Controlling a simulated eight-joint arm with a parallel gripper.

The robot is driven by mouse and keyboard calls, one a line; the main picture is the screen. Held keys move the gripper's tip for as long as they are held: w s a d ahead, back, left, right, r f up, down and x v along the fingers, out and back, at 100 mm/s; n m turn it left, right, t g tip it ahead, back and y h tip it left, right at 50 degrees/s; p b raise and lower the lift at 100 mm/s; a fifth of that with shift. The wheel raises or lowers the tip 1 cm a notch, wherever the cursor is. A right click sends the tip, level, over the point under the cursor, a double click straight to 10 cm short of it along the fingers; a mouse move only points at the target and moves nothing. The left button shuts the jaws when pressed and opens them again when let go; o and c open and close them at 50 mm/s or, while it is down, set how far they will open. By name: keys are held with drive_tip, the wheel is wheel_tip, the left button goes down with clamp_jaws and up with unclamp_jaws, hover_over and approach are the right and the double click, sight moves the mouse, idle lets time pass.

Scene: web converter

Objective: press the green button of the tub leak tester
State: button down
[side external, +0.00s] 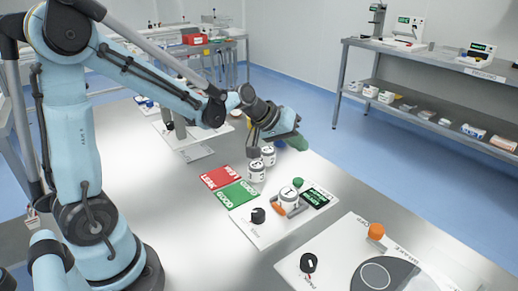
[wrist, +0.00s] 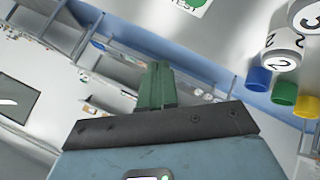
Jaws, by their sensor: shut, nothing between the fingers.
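The tub leak tester (side external: 265,232) is a white plate on the steel table in the side view. It carries a round green button (side external: 298,182), a dark display with green text (side external: 318,196), a black knob (side external: 258,215) and a white numbered tub (side external: 289,198) by an orange part. My gripper (side external: 300,143) has green fingers and is shut and empty. It hangs above the table, behind and above the green button, apart from it. In the wrist view the shut fingers (wrist: 158,72) point up the picture. A green round part (wrist: 197,3), apparently the button, is cut off at the top edge.
Two white tubs (side external: 256,172) (side external: 268,155) stand behind the tester, near a red LEAK mat (side external: 220,177) and a green GOOD mat (side external: 237,194). Another station with an orange button (side external: 376,231) lies at front right. A shelf (side external: 430,55) stands across the aisle.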

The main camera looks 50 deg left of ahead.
sight(294, 180)
drive_tip(key=shift+f, duration=3.75)
drive_tip(key=shift+f, duration=0.1)
drive_tip(key=shift+f, duration=0.3)
drive_tip(key=shift+f, duration=0.55)
drive_tip(key=shift+r, duration=1)
drive_tip(key=shift+r, duration=2.5)
